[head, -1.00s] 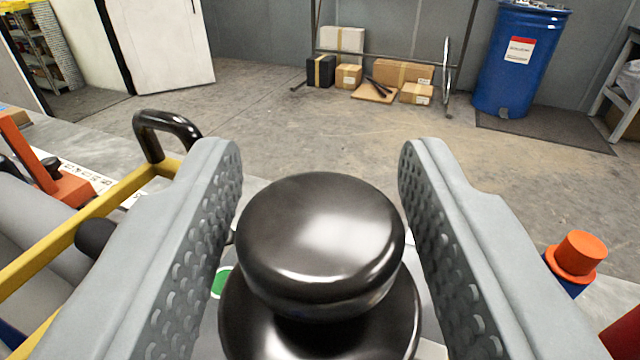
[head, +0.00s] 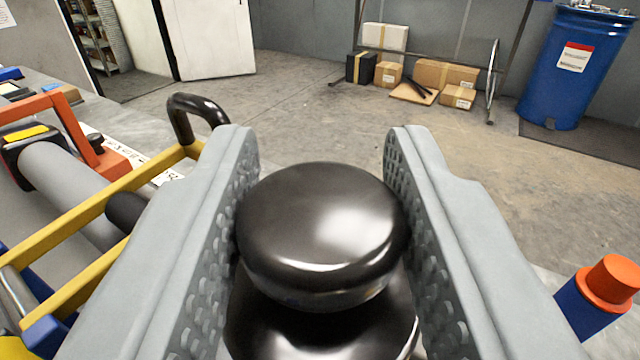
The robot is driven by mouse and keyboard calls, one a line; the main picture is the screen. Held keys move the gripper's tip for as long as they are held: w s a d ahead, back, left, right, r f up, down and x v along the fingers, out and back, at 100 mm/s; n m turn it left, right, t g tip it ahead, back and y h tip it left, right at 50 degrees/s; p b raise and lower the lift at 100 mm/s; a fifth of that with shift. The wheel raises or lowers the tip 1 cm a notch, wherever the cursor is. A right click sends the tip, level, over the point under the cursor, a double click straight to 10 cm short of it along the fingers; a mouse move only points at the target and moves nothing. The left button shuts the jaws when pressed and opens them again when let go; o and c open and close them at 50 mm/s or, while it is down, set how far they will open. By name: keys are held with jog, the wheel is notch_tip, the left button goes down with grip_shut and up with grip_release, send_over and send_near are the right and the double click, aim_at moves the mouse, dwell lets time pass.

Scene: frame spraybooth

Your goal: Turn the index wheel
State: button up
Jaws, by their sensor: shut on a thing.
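A glossy black knob (head: 320,225) with a rounded top sits in the lower middle of the head view, above a wider black base (head: 320,330). My gripper (head: 322,190) has its two grey, dimpled fingers on either side of the knob, and they are shut on it. The fingers hide the knob's sides. I cannot tell from this view whether the knob belongs to the index wheel, and no marked wheel face shows.
A yellow frame (head: 110,205) with a black handle (head: 198,112) and an orange bracket (head: 75,130) stand at the left. An orange-capped blue post (head: 600,290) is at the right. Boxes, a blue drum (head: 572,75) and open floor lie beyond.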

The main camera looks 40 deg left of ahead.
jog(key=shift+r+n+g+y, duration=0.15)
jog(key=shift+n+g+y, duration=1.05)
jog(key=shift+g+y, duration=0.15)
dwell(0.5)
jog(key=o, duration=0.9)
jog(key=shift+d+t, duration=0.1)
jog(key=shift+t, duration=0.15)
jog(key=v, duration=1.7)
jog(key=shift+d, duration=0.15)
